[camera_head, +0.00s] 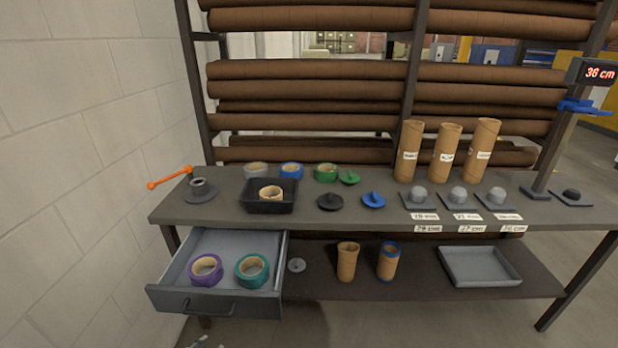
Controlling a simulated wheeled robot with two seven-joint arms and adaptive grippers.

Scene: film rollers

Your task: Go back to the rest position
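A small light-grey piece shows at the bottom edge of the head view, left of centre and below the open drawer (215,306). It may be the tip of my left gripper, but too little shows to tell its state. My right gripper is not in view. No arm of mine is seen over the table (330,219) or the lower shelf (420,283).
The drawer sticks out and holds a purple and a teal tape roll. The tabletop carries a black tray (268,208), tape rolls, caps, three upright tubes (445,152) and a stand with a "36 cm" display (598,73). A grey tray (480,266) lies below. A wall is left.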

